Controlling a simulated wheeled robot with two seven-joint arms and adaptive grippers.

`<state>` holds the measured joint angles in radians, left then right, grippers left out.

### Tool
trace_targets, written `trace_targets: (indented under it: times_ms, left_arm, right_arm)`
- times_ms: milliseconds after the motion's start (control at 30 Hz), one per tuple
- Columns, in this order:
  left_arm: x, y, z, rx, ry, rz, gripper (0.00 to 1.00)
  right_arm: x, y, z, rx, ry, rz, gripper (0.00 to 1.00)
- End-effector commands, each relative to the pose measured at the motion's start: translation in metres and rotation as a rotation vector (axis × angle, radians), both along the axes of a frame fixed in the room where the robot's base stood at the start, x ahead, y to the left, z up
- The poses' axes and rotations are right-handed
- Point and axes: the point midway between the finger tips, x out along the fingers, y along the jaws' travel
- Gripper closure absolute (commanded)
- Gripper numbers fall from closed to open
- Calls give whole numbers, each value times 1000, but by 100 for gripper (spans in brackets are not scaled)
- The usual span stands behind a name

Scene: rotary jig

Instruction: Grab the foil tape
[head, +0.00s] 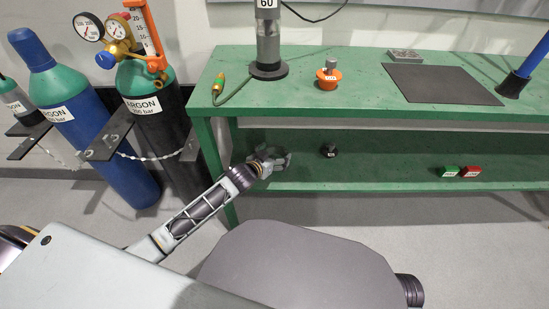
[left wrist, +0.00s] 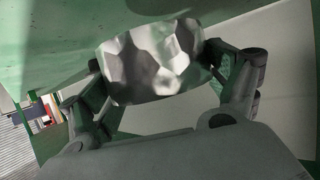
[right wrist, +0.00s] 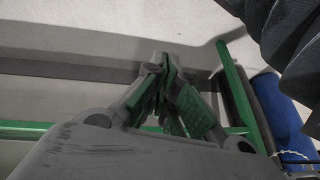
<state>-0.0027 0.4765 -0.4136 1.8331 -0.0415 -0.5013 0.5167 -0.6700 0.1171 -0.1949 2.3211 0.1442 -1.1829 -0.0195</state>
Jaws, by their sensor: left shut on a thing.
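The foil tape (left wrist: 150,65) is a crinkled, silvery faceted roll in the left wrist view. My left gripper (head: 274,160) is shut on it, with one finger on each side. In the head view the gripper is at the left end of the green bench's lower shelf, below the worktop, and the roll is hard to tell from the grey fingers. My right gripper (right wrist: 165,66) shows only in the right wrist view. Its green-padded fingertips meet with nothing visible between them.
The green bench (head: 300,98) carries an orange-based item (head: 328,77), a dark mat (head: 428,84) and a grey cylinder on a stand (head: 268,45). The lower shelf holds a small black item (head: 329,151) and green and red boxes (head: 471,172). Argon cylinders (head: 95,140) stand left.

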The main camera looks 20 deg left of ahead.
Motion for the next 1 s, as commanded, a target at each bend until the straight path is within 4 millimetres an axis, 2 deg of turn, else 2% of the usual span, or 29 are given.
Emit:
trace_targets:
  times_ms: [33, 100, 400, 600, 1000]
  left_arm:
    - [1, 0, 11, -1, -3, 0, 41]
    - [1, 0, 21, -1, -5, -1, 41]
    - [0, 0, 53, 0, -3, 0, 41]
    - [0, -1, 63, -1, -3, -1, 41]
    - [0, 0, 63, -1, -2, -1, 41]
  right_arm:
    - [0, -2, 9, -9, 7, 1, 100]
    - [-1, -4, 18, -24, 19, 5, 100]
    - [-7, -14, 47, -73, 67, 12, 100]
    - [-10, -17, 55, -87, 82, 12, 100]
    - [-10, -18, 56, -91, 84, 12, 100]
